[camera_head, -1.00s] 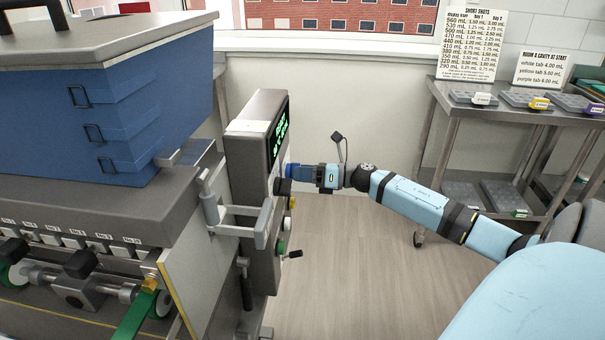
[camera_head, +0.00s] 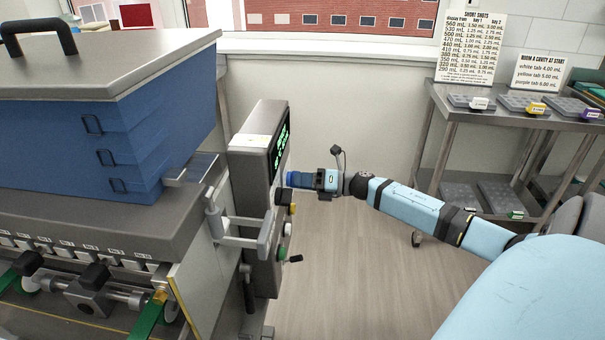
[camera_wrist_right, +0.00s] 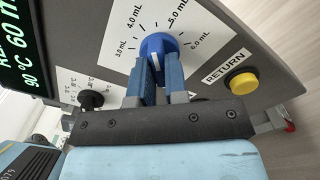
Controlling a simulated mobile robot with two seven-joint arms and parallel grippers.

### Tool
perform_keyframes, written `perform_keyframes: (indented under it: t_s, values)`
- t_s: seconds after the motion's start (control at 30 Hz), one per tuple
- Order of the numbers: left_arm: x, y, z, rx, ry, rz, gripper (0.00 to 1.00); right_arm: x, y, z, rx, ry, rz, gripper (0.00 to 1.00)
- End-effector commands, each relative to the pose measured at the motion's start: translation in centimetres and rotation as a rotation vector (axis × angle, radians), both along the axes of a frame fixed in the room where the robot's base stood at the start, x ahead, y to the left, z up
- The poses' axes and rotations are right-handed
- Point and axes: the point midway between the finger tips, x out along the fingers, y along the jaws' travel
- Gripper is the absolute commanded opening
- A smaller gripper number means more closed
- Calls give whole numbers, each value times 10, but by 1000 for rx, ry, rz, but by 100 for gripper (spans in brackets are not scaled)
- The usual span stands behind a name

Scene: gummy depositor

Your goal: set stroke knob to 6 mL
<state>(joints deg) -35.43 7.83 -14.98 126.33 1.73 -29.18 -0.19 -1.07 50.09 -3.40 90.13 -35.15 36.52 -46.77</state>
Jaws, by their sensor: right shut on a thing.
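The blue stroke knob (camera_wrist_right: 158,45) sits on a white dial plate (camera_wrist_right: 128,42) marked 3.0, 4.0, 5.0 and 6.0 mL in the right wrist view. My right gripper (camera_wrist_right: 160,67) is shut on the knob, its two blue fingers on either side. A pale mark shows on the knob between the fingers; which label it indicates I cannot tell. In the head view my right gripper (camera_head: 291,181) reaches the grey control panel (camera_head: 250,170) from the right; the knob is largely hidden there. My left gripper is not in view.
A yellow RETURN button (camera_wrist_right: 240,83) and a small black knob (camera_wrist_right: 91,100) are near the dial. A lit green display (camera_head: 280,145) is above. A metal shelf (camera_head: 500,112) stands at right.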

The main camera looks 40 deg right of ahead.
Motion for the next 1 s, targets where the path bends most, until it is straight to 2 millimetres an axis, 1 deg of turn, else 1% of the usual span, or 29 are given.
perform_keyframes:
  t_s: [0.03,0.27,0.4,1.0]
  values:
    - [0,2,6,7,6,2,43,0,0,5,33,29,0,0]
    - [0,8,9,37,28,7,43,0,0,5,206,166,-1,0]
    - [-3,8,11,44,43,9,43,0,0,6,310,248,0,0]
    - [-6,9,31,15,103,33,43,0,0,6,754,603,0,0]
